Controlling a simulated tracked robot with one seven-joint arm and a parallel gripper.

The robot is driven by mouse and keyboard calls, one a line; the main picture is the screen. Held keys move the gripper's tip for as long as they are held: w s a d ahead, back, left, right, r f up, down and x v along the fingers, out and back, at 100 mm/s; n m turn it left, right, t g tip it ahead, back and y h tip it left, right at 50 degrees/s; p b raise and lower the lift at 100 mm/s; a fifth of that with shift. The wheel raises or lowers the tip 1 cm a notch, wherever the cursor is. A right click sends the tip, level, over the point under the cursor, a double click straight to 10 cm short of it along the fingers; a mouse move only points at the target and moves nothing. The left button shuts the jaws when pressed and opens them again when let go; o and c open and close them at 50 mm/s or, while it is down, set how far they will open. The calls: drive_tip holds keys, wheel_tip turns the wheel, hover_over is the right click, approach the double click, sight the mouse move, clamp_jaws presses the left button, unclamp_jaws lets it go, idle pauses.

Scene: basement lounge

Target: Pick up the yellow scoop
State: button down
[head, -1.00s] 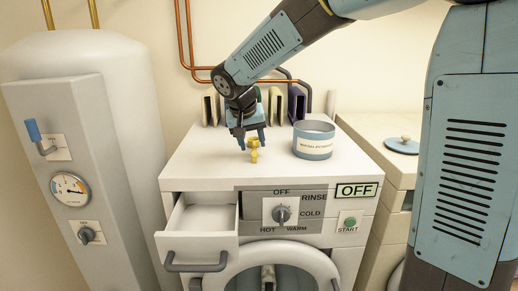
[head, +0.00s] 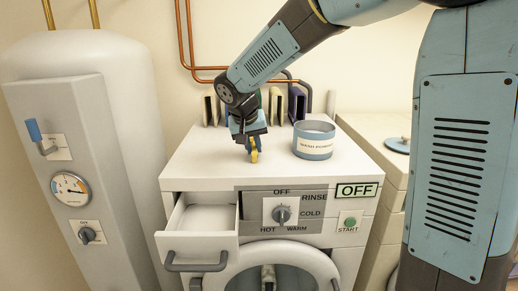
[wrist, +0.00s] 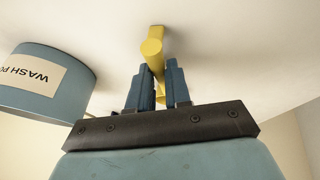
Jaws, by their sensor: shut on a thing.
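The yellow scoop (head: 254,154) is on the white top of the washing machine (head: 210,162), near its middle. In the wrist view the scoop (wrist: 155,47) shows as a yellow piece with a rounded end beyond my fingers and a shank running between them. My gripper (head: 251,142) points down at the scoop, and its blue fingers are shut on the shank; my gripper also shows in the wrist view (wrist: 160,85). The scoop appears to be at the height of the machine top; I cannot tell whether it touches it.
A blue-grey washing powder tin (head: 314,142) stands just right of the scoop; it is at the left in the wrist view (wrist: 35,90). The open detergent drawer (head: 200,222) juts out in front. A boiler (head: 90,110) stands left.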

sight(253, 147)
drive_tip(key=shift+r, duration=0.5)
wheel_tip(253, 147, up, 3)
drive_tip(key=shift+s+f, duration=0.1)
drive_tip(key=shift+s, duration=0.05)
drive_tip(key=s+d+r, duration=0.1)
drive_tip(key=s+r, duration=0.8)
drive_tip(key=s, duration=0.4)
drive_tip(key=shift+s+d, duration=0.15)
drive_tip(key=shift+s, duration=0.2)
drive_tip(key=shift+r, duration=0.1)
